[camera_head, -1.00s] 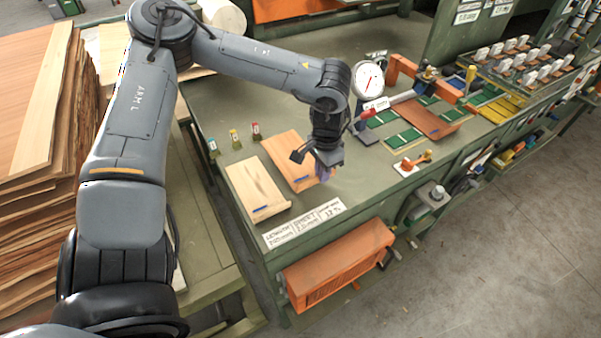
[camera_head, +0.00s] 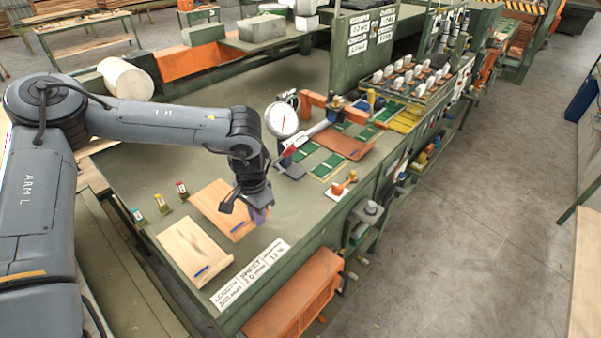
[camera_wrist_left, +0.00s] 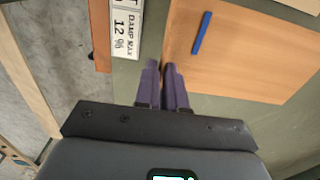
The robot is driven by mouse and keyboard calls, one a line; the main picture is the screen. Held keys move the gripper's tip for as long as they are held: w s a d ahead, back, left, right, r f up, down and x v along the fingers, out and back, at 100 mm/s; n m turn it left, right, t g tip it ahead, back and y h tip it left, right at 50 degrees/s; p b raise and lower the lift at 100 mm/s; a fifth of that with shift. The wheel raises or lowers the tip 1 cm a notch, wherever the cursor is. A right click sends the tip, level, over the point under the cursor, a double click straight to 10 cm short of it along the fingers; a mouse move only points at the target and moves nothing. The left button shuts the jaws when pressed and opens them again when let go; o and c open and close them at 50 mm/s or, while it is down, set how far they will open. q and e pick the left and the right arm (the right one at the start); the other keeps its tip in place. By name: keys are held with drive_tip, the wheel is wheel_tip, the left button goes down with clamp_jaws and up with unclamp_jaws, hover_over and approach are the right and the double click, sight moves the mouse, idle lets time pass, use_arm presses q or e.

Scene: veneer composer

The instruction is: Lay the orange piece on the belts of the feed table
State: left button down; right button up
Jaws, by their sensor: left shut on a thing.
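The orange piece (camera_head: 215,203), a thin orange-brown veneer sheet with a blue mark, appears flat on the green table. It also fills the upper right of the left wrist view (camera_wrist_left: 250,65). My left gripper (camera_head: 258,215) is at its near right edge. In the left wrist view its purple fingers (camera_wrist_left: 162,68) are close together, shut on that edge. Whether the sheet is lifted at all, I cannot tell. The green belts (camera_head: 327,165) of the feed table are further right, with a red-brown sheet (camera_head: 345,142) lying across part of them. My right gripper is not in view.
A pale sheet (camera_head: 192,248) lies beside the orange one, near a label strip (camera_head: 250,272). A round dial gauge (camera_head: 281,119) and an orange-handled tool (camera_head: 343,185) stand by the belts.

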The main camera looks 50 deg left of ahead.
use_arm(q)
drive_tip(key=shift+f, duration=0.1)
drive_tip(key=shift+f+b, duration=0.3)
drive_tip(key=shift+f, duration=0.15)
wheel_tip(320, 180, down, 5)
drive_tip(key=b, duration=0.2)
drive_tip(key=shift+f+b, duration=0.15)
drive_tip(key=shift+b, duration=0.15)
drive_tip(key=shift+r+p, duration=0.75)
drive_tip(key=shift+p, duration=0.05)
drive_tip(key=shift+r+p, duration=0.3)
drive_tip(key=shift+p, duration=0.05)
drive_tip(key=shift+f, duration=0.1)
